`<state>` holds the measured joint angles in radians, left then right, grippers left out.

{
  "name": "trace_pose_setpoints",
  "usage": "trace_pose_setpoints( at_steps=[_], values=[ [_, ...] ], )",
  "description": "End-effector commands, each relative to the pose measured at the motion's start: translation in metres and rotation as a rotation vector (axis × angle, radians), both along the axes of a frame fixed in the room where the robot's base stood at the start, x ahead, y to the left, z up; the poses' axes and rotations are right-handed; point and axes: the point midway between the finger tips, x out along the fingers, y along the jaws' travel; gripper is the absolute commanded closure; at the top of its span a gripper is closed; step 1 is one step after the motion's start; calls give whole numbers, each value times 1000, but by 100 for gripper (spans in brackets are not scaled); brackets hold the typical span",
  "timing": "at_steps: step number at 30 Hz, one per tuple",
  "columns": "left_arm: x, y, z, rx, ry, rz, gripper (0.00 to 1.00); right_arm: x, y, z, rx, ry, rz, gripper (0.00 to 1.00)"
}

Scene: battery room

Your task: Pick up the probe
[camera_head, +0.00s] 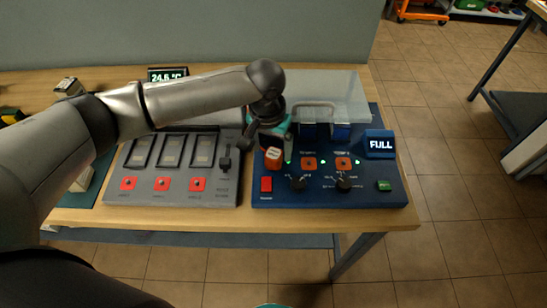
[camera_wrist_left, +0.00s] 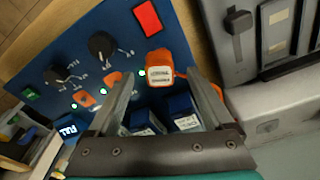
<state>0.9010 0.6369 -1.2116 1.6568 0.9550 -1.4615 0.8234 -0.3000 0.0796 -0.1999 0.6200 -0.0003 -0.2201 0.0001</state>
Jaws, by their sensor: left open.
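I cannot tell for sure which thing is the probe. An orange block with a white printed label (camera_head: 273,158) stands up from the blue panel (camera_head: 325,193). In the left wrist view this orange block (camera_wrist_left: 160,66) shows between the tips of my left gripper (camera_wrist_left: 160,80), with a finger on each side. My left gripper (camera_head: 262,146) is open above the blue panel's left part, and its arm hides part of the bench behind. My right gripper's jaws do not show.
Knobs, blue blocks (camera_head: 324,131) and a FULL display (camera_head: 380,144) stand on the blue panel. A grey panel (camera_head: 150,198) with red switches and a black lever (camera_head: 226,160) is on the left. A clear cover (camera_head: 335,88) stands behind.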

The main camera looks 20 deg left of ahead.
Motion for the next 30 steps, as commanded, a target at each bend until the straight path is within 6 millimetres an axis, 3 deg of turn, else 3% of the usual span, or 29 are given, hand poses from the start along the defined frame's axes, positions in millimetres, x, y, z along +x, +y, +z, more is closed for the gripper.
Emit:
trace_pose_setpoints(
  at_steps=[9,17,30],
  values=[
    [10,-2,-39,1,0,-1,15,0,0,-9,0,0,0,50],
    [10,-2,-40,1,0,-2,15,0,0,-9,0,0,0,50],
    [10,-2,-40,1,0,-1,63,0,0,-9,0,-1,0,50]
  ],
)
